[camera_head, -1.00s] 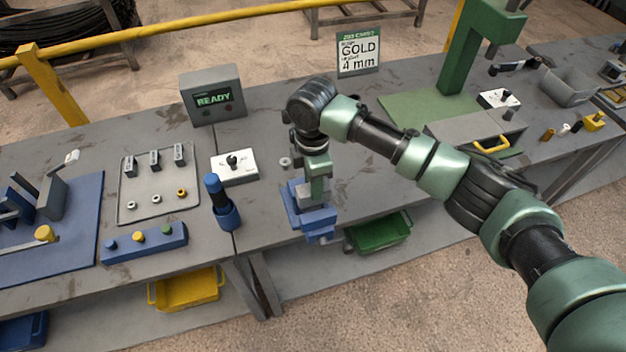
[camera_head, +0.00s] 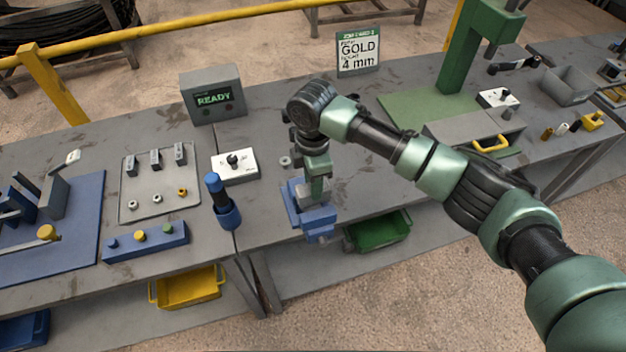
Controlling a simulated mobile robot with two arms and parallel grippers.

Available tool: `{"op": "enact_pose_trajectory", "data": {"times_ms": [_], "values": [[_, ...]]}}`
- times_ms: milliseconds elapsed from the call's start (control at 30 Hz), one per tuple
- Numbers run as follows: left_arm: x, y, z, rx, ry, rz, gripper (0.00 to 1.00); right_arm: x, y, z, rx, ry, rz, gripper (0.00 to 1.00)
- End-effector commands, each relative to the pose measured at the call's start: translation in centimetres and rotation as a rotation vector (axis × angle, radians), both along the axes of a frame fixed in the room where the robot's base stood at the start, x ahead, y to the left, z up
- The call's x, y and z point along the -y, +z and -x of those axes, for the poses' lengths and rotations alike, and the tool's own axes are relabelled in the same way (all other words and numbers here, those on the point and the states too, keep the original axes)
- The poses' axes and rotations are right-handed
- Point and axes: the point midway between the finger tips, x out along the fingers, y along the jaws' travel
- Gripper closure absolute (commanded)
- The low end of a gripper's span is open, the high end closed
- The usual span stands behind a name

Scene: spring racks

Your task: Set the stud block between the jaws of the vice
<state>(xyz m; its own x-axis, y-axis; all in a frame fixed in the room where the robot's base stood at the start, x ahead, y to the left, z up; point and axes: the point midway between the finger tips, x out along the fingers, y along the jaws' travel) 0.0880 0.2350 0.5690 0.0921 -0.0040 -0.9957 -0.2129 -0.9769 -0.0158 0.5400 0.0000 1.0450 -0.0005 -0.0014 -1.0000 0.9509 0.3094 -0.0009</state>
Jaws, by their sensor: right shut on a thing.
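The blue vice (camera_head: 318,219) stands at the front edge of the bench, in the middle of the view. My right gripper (camera_head: 317,199) points straight down over the vice, its fingers at the level of the jaws. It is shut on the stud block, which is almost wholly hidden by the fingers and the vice. I cannot tell whether the block touches the jaws or the vice's bed. My left gripper is not in view.
A blue holder with a dark-handled tool (camera_head: 226,208) stands left of the vice, near a white switch box (camera_head: 235,176). A grey tray (camera_head: 133,212) with small parts lies farther left. A green press (camera_head: 459,68) stands at the back right.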

Motion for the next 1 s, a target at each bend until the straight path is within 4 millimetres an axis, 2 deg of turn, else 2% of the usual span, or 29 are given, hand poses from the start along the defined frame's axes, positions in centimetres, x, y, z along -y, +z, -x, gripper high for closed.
{"op": "enact_pose_trajectory", "data": {"times_ms": [1000], "values": [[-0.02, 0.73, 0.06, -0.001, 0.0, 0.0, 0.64, -0.08, 0.13, 0.01, 0.001, 0.0, -0.003, 1.0]]}}
